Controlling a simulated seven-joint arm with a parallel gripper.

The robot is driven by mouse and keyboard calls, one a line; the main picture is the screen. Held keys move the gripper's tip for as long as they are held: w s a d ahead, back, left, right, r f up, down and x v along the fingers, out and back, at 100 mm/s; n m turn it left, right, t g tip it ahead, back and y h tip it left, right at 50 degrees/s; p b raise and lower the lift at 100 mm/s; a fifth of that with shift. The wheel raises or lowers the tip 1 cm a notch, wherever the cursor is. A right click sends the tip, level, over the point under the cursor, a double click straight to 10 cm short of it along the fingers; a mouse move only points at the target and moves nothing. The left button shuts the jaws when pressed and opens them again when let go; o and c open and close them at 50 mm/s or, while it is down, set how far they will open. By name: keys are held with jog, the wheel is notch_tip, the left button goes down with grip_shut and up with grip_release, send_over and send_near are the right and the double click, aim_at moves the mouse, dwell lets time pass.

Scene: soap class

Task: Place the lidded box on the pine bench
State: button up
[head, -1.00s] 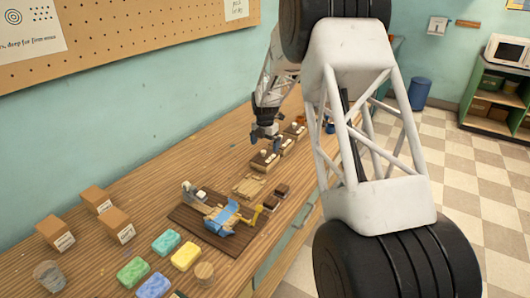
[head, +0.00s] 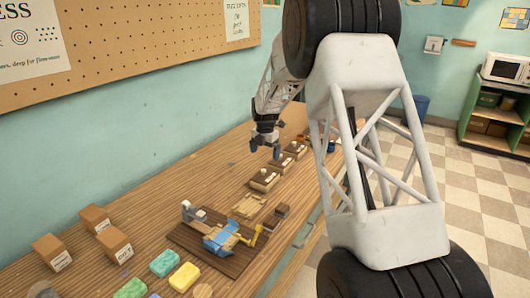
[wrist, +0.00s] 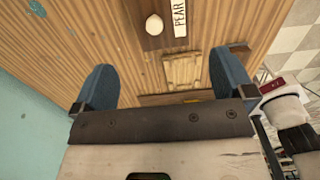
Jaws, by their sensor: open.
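My gripper (head: 265,150) hangs above the pine bench (head: 150,190), with its two blue fingers apart and nothing between them in the wrist view (wrist: 165,88). Just below it in the head view stands a row of small dark wooden boxes (head: 263,181), each with a pale knob-like piece on top. I cannot tell for certain which thing is the lidded box.
A pale wooden frame (head: 249,206) lies near a dark board (head: 195,243) with a blue and yellow device (head: 222,236). Cardboard boxes (head: 95,218) and coloured soap bars (head: 184,277) sit at the near left. The bench along the wall is largely clear.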

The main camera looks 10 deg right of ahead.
jog(key=s+a+r+m, duration=0.1)
jog(key=s+r+m, duration=0.4)
jog(key=s, duration=0.4)
jog(key=s+a+r+m+t, duration=0.1)
jog(key=s+r+m, duration=0.2)
jog(key=s+r, duration=0.45)
jog(key=s+r+m, duration=0.4)
jog(key=s, duration=0.6)
jog(key=s+a+f+m+t, duration=0.1)
jog(key=s+m, duration=1.4)
jog(key=s, duration=1.8)
jog(key=shift+a+t, duration=0.3)
jog(key=shift+a, duration=0.1)
jog(key=shift+f, duration=0.1)
